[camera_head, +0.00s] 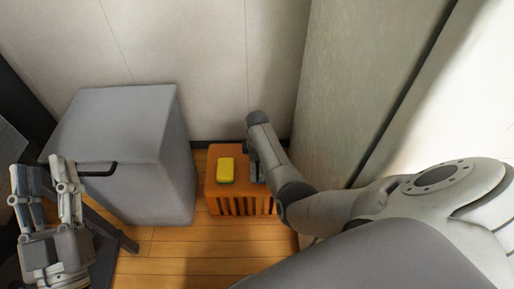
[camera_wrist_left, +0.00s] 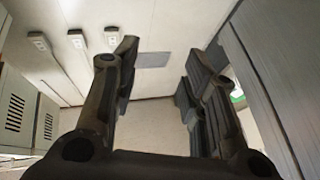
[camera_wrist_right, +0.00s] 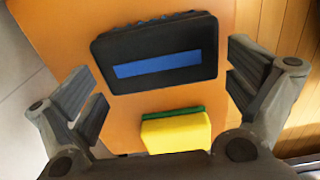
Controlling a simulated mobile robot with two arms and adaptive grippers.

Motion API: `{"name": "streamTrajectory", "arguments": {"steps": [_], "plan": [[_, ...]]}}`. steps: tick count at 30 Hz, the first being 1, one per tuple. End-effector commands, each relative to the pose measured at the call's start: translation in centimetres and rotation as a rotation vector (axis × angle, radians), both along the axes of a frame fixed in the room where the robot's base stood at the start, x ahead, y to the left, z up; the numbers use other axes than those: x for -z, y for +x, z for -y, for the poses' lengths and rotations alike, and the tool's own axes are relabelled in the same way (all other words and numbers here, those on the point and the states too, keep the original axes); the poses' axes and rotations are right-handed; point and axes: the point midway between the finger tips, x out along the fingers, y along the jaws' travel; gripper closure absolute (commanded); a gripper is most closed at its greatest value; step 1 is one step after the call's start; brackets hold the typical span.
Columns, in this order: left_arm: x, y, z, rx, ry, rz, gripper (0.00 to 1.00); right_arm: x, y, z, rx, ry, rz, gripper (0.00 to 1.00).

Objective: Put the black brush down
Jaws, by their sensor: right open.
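The black brush (camera_wrist_right: 155,52), a dark block with a blue stripe, lies on the orange slatted box (camera_wrist_right: 55,25) in the right wrist view. My right gripper (camera_wrist_right: 166,95) is open above the box, its two fingers spread on either side of the brush with gaps to it. In the head view the right arm hides the brush; the box (camera_head: 240,203) stands on the floor below that arm. My left gripper (camera_head: 46,180) is at the far left of the head view. Its fingers stand apart and empty in the left wrist view (camera_wrist_left: 155,85).
A yellow sponge with a green layer (camera_head: 226,170) lies on the box beside the brush; it also shows in the right wrist view (camera_wrist_right: 176,132). A grey cabinet (camera_head: 125,130) with a black handle stands left of the box. Walls close in behind and right.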

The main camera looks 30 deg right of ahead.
Motion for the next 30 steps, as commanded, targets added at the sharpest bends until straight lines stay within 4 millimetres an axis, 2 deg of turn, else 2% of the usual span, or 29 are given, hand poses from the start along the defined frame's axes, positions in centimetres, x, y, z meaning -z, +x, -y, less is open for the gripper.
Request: {"name": "streamTrajectory", "arguments": {"steps": [6, 15, 23, 30], "plan": [[3.2, 1.2, -0.2, -0.012, 0.053, -0.190, 0.60, -1.6, 0.0, 0.0, 0.000, 0.000, 0.000, 0.00], [8.0, 1.7, -0.7, -0.027, 0.121, -0.448, 0.60, -3.6, 0.0, 0.0, -0.001, -0.001, 0.000, 0.00], [12.2, 0.8, -1.6, -0.041, 0.178, -0.672, 0.60, -5.4, 0.0, 0.0, -0.001, -0.001, 0.000, 0.00], [15.9, -0.9, -2.6, -0.052, 0.226, -0.879, 0.60, -7.1, 0.0, 0.0, -0.001, -0.001, 0.001, 0.00]]}}
